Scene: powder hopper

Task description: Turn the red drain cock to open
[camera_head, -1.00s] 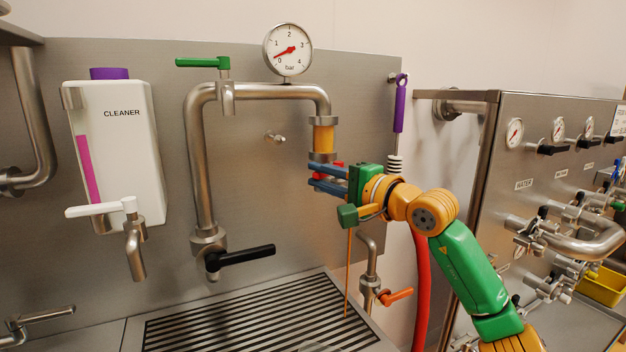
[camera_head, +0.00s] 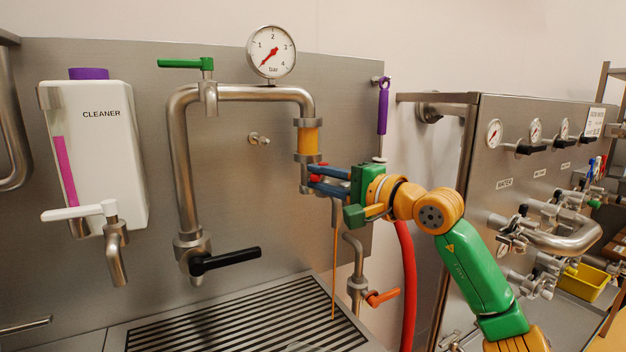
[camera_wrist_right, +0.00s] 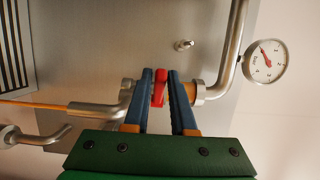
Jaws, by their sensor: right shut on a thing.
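The red drain cock (camera_head: 315,178) is on the fitting below the amber sight glass (camera_head: 308,138), at the lower end of the bent steel pipe. My right gripper (camera_head: 313,179) is shut on the cock's handle. In the right wrist view, the red handle (camera_wrist_right: 159,87) stands between the two blue fingers. A steel spout (camera_head: 337,212) shows below the gripper. A thin orange stream (camera_head: 334,265) runs down from it to the grate. The fingers partly hide the cock body. My left gripper is in neither view.
The slatted drain grate (camera_head: 230,325) lies below. A black lever (camera_head: 228,259) is on the pipe's lower end and a green lever (camera_head: 185,63) on top. An orange-handled tap (camera_head: 381,297) and red hose (camera_head: 405,285) are near my arm. The cleaner bottle (camera_head: 100,155) hangs left.

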